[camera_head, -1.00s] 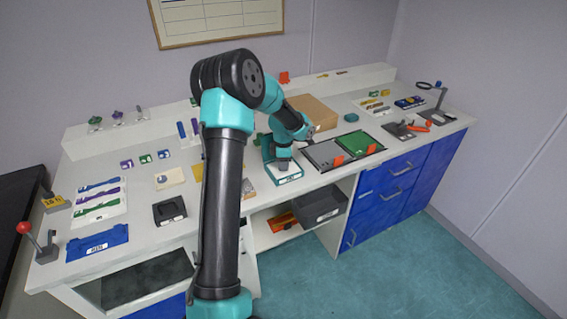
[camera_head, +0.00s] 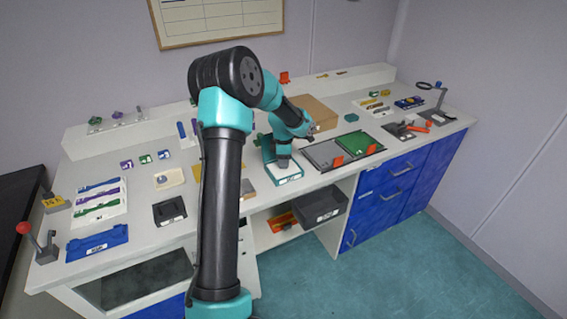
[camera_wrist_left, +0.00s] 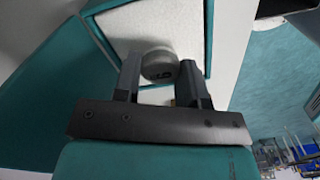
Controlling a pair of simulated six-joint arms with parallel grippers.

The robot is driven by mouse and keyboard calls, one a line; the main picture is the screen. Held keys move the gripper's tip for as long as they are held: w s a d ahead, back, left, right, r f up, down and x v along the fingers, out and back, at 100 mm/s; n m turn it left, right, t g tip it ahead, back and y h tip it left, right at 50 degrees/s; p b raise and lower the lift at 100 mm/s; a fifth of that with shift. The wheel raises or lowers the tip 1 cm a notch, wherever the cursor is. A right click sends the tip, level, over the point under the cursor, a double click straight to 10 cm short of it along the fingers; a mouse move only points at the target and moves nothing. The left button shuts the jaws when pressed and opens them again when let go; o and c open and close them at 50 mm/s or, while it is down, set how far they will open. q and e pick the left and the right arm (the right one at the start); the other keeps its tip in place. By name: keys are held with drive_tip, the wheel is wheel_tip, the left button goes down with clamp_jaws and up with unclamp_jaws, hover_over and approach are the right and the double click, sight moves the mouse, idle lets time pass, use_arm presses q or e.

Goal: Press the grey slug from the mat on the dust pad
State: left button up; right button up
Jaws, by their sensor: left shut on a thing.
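The grey slug (camera_wrist_left: 159,65) is a short round disc with a dark mark on its face. It sits between the fingers of my left gripper (camera_wrist_left: 161,72) in the left wrist view, and the gripper is shut on it. Behind it is the white pad in a teal frame (camera_wrist_left: 185,25), which I take to be the dust pad. It also shows in the head view (camera_head: 287,180), with my left gripper (camera_head: 284,163) low over it. I cannot tell whether the slug touches the pad. My right gripper is not in view.
A grey panel (camera_head: 322,153) and a green panel (camera_head: 358,143) with orange tabs lie right of the pad. A cardboard-coloured box (camera_head: 316,110) stands behind. A dark block (camera_head: 169,210) and a blue tray (camera_head: 97,243) are at the left. An open shelf lies below the bench edge.

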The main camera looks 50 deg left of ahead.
use_arm(q)
drive_tip(key=shift+r, duration=2.75)
